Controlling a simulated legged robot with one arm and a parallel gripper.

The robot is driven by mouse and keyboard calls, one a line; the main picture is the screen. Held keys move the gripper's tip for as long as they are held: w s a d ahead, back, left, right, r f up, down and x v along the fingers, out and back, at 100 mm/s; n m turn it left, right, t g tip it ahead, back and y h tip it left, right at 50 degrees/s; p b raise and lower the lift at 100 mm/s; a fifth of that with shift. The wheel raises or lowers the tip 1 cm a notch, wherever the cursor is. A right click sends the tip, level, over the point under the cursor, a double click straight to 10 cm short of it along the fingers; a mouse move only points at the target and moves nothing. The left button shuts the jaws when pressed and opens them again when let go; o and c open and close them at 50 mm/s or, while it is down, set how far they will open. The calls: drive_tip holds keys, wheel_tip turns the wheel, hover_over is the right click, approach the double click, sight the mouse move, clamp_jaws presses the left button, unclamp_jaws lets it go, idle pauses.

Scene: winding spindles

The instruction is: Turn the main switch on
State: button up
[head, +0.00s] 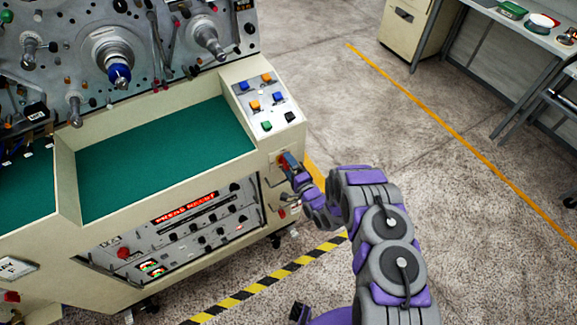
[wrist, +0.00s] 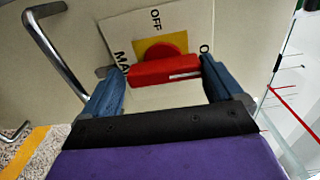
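The plate reads "OFF" at the top, with part of "MAIN" at the left and a cut-off "O" at the right. My gripper (wrist: 164,75) is open, with one blue finger at each end of the red handle. The fingers are very close to its ends; I cannot tell whether they touch. In the head view my gripper (head: 289,163) is at the machine's right front corner and mostly hides the switch.
The cream machine (head: 240,165) has a button panel (head: 264,100) above the switch and a control rack (head: 180,235) to the left. A metal bar handle (wrist: 55,45) stands left of the switch. A workbench (head: 515,25) stands at the far right, with open floor between.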

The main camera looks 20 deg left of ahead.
drive_tip(key=shift+o, duration=0.5)
drive_tip(key=shift+a+r, duration=0.1)
drive_tip(key=shift+r, duration=0.05)
drive_tip(key=v, duration=1.7)
drive_tip(key=shift+p, duration=0.45)
